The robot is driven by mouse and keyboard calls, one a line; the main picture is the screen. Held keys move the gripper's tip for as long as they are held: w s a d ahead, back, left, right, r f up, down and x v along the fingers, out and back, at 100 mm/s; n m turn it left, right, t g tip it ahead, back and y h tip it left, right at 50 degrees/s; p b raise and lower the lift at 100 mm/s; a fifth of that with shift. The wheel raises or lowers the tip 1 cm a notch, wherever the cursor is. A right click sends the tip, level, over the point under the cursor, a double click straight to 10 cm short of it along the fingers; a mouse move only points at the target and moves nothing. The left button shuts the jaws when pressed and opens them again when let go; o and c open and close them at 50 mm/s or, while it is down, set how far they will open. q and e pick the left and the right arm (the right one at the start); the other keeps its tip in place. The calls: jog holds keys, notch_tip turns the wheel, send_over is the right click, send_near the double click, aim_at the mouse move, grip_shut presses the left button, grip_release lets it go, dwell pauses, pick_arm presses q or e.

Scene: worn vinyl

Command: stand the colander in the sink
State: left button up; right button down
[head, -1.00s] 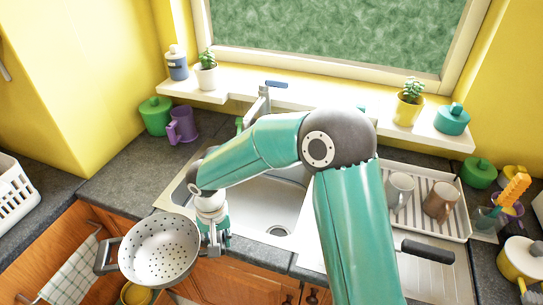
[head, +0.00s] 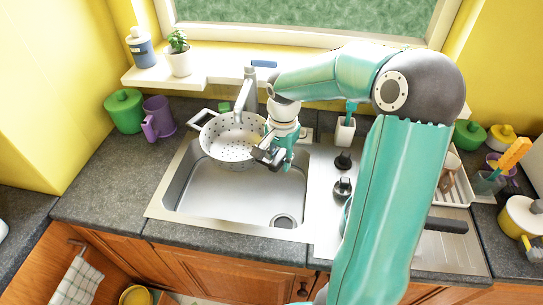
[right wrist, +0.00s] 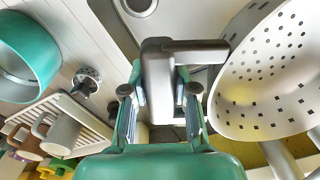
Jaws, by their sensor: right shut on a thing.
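The pale grey colander (head: 232,142) with dark holes hangs over the back left part of the steel sink (head: 240,196), opening up, in front of the tap (head: 246,94). My right gripper (head: 271,155) is shut on its right-hand handle. In the right wrist view the fingers (right wrist: 160,105) close around this dark grey handle (right wrist: 185,46), and the colander bowl (right wrist: 262,75) fills the right side. The bowl's underside and any gap to the sink floor are hidden. The basin in front is empty, with its drain at front right. My left gripper is not in view.
A window sill (head: 205,72) with a potted plant (head: 179,54) runs behind the tap. A green pot (head: 124,111) and purple mug (head: 158,118) stand left of the sink. A dish rack (head: 462,182) with mugs is at right, partly behind my right arm.

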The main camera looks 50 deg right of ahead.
jog(key=shift+w+a, duration=0.15)
jog(key=shift+w, duration=0.2)
jog(key=shift+f+b, duration=0.2)
jog(key=shift+b, duration=0.15)
jog(key=shift+a+f+b, duration=0.1)
jog(key=shift+f+b, duration=0.45)
jog(key=shift+f, duration=0.05)
notch_tip(320, 180, down, 16)
jog(key=b, duration=1.3)
jog(key=shift+r+b, duration=0.15)
jog(key=shift+b, duration=0.2)
jog(key=shift+r, duration=0.1)
jog(key=shift+s+f+b, duration=0.1)
jog(key=shift+f+b, duration=0.5)
jog(key=shift+b, duration=0.1)
dwell(0.4)
jog(key=c, duration=0.8)
grip_release()
